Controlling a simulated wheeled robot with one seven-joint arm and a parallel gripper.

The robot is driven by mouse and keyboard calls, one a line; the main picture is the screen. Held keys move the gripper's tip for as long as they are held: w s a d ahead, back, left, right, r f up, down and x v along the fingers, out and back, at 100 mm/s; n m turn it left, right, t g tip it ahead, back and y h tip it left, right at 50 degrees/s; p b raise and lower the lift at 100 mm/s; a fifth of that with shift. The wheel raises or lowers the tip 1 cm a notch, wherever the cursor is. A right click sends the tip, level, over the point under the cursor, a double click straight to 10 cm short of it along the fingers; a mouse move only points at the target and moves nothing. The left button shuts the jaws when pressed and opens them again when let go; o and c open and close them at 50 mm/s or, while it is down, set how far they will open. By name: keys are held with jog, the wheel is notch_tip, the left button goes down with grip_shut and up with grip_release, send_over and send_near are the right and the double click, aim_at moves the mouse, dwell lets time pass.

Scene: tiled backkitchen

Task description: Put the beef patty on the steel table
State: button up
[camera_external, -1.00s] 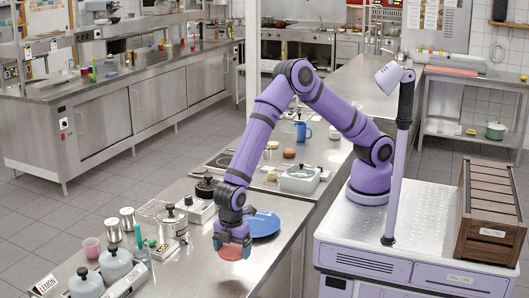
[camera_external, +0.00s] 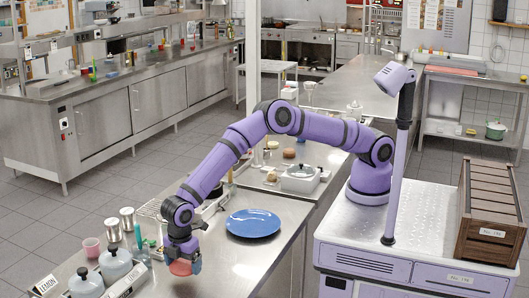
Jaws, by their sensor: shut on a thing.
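The beef patty (camera_external: 181,268) is a reddish-pink disc held at the tips of my gripper (camera_external: 182,262). My gripper points down and is shut on the patty, low over the near part of the steel table (camera_external: 222,275). I cannot tell whether the patty touches the tabletop. The arm reaches in from the right, across the table. The patty's upper part is partly hidden by the fingers.
A blue plate (camera_external: 253,223) lies empty to the right of my gripper. Two jars with black knobs (camera_external: 115,265), a pink cup (camera_external: 91,247) and a LEMON sign (camera_external: 46,285) stand to the left. The steel in front and to the right is bare.

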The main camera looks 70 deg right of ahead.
aim_at(183, 280)
jog(key=shift+w+a, duration=0.2)
jog(key=shift+a, duration=0.05)
jog(key=shift+f, duration=1.8)
jog(key=o, duration=0.7)
jog(key=shift+f, duration=0.15)
notch_tip(183, 280, up, 12)
jog(key=shift+r, duration=0.15)
